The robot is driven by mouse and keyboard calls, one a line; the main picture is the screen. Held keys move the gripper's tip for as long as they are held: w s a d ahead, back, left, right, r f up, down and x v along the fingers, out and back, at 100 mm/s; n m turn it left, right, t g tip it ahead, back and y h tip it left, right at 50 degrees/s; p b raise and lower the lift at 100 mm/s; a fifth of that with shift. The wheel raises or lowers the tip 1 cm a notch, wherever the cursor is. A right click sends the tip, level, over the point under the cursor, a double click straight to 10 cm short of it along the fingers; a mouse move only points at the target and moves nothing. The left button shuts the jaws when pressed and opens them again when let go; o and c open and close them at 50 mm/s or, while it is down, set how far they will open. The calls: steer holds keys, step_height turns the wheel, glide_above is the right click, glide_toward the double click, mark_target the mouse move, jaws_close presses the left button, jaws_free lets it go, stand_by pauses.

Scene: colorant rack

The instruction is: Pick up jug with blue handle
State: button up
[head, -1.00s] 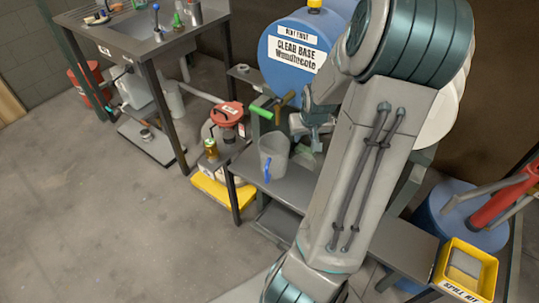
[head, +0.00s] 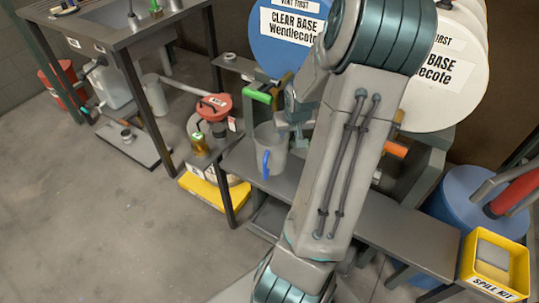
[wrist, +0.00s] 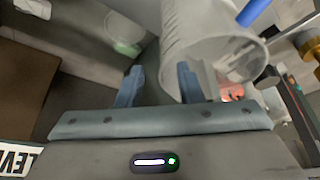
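The jug (head: 268,138), grey and translucent with a blue handle (head: 265,163), stands on the grey shelf below the blue drum. Its handle faces the front in the head view. In the wrist view the jug (wrist: 200,35) fills the upper right, with part of its blue handle (wrist: 253,11) at the top edge. My gripper (wrist: 158,84) is open, its two fingers apart and nothing held. The jug lies just beyond and right of the right finger. In the head view my gripper (head: 298,116) is just right of the jug, partly hidden by my arm.
A blue drum (head: 282,42) and a white drum (head: 448,90) stand behind. A green-handled tap (head: 257,96) is above the jug. A yellow spill kit tray (head: 519,264) is at the right.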

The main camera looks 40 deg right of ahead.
steer(key=b+x, duration=0.1)
steer(key=x, duration=0.1)
steer(key=b+x, duration=0.1)
steer(key=x, duration=0.1)
steer(key=shift+s+a+f, duration=0.15)
steer(key=shift+s+a, duration=0.05)
steer(key=shift+s, duration=0.05)
steer(key=shift+w+d+f, duration=0.1)
steer(key=shift+w+f, duration=0.15)
steer(key=shift+f, duration=0.25)
jaws_close()
steer(key=shift+r, duration=0.1)
